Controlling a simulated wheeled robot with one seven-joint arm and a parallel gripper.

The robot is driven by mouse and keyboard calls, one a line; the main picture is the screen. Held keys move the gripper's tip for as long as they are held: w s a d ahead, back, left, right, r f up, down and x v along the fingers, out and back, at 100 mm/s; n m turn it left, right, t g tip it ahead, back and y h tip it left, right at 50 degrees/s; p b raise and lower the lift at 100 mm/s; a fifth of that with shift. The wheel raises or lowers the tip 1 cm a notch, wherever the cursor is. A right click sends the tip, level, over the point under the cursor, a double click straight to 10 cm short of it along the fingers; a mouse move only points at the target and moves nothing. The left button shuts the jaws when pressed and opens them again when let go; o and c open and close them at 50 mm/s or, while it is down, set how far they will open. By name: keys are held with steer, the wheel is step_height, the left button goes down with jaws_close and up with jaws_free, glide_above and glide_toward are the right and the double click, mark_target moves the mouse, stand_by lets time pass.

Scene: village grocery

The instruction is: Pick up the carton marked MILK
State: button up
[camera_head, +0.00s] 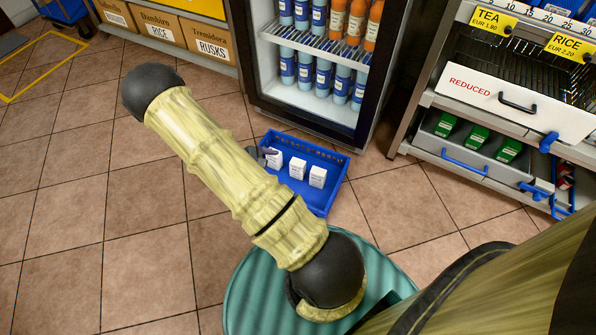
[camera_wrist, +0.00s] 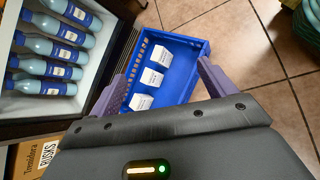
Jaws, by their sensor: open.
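Three small white cartons stand in a row in a blue crate (camera_head: 333,183) on the floor: a left carton (camera_head: 273,158), a middle carton (camera_head: 297,168) and a right carton (camera_head: 318,177). The wrist view shows the same crate (camera_wrist: 190,50) with an upper carton (camera_wrist: 160,55), a middle carton (camera_wrist: 151,77) and a lower carton (camera_wrist: 141,101). Their print is too small to read, so I cannot tell which says MILK. My gripper (camera_wrist: 159,69) is open, its two purple fingers apart, with the cartons showing between and beyond them. It holds nothing. In the head view my arm mostly hides it.
An open-fronted fridge (camera_head: 310,100) with blue and orange bottles stands behind the crate. At right is a shelf unit with a REDUCED drawer (camera_head: 515,100) and a lower drawer of green packs (camera_head: 475,140). Boxes of rice and rusks (camera_head: 205,45) stand back left. Left floor is clear.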

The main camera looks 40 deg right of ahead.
steer(key=w+d+f+n+t+h+b, duration=0.1)
steer(key=d+f+n+t+h, duration=0.15)
steer(key=f, duration=0.35)
steer(key=w+d+f+n+t+h+b, duration=0.1)
steer(key=w+f+n, duration=0.1)
steer(key=f+n, duration=0.25)
steer(key=n+t+y, duration=0.1)
steer(key=n+t, duration=0.4)
steer(key=n, duration=0.1)
glide_toward(296, 168)
steer(key=v, duration=0.5)
steer(key=shift+a+r+b, duration=0.2)
steer(key=shift+r+b, duration=0.2)
steer(key=shift+y, duration=0.25)
steer(key=b+x, duration=0.7)
steer(key=x, duration=0.4)
steer(key=shift+d+f, duration=0.2)
steer(key=shift+d, duration=0.1)
steer(key=shift+w+d, duration=0.1)
steer(key=shift+d, duration=0.15)
